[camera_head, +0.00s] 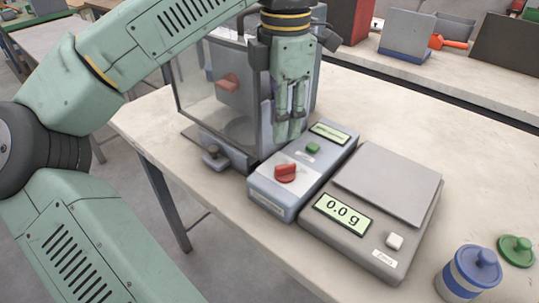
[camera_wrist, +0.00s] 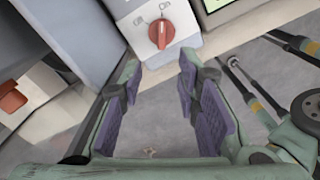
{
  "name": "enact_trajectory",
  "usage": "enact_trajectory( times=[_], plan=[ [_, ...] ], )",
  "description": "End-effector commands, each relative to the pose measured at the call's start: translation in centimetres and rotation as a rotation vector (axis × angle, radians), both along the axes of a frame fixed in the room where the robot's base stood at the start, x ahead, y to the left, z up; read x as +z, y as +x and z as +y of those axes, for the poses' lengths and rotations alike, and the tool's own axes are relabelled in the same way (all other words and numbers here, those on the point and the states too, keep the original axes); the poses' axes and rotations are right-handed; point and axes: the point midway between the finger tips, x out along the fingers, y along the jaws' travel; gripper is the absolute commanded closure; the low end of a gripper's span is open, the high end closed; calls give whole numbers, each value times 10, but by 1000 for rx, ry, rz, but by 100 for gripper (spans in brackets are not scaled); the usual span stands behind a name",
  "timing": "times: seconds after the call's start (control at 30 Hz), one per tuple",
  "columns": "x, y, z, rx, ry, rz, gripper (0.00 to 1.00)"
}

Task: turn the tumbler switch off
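A red rotary switch (camera_head: 286,173) sits on the white sloping front panel of a blue-grey control box (camera_head: 270,203). It is the likely tumbler switch, but its lettering is too small to read. In the wrist view the red switch (camera_wrist: 161,33) shows beyond the fingertips, in line with the gap between them. Its grip bar stands nearly upright in that picture, with small marks above and to its left. My gripper (camera_head: 290,135) points down over the back part of the box. In the wrist view my gripper (camera_wrist: 157,75) is open and empty, apart from the switch.
A green button (camera_head: 313,148) and a display (camera_head: 329,133) lie behind the switch. A scale (camera_head: 390,180) reading 0.0 g stands close on the right. A clear-walled machine (camera_head: 215,90) with a red part stands at left. A blue-lidded jar (camera_head: 470,270) is at front right.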

Motion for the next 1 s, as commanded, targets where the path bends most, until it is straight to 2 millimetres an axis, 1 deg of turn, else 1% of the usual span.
enact_trajectory(
  times=[0.3,0.5,0.7,0.93,1.0],
  plan=[
    [-58,-1,-1,-3,-6,3,70],
    [-87,-1,-1,-4,-7,3,70],
    [-99,-1,-1,-4,-7,0,70],
    [-99,-1,-1,-4,-7,0,70],
    [-99,-1,-1,-4,-7,0,74]
  ],
)
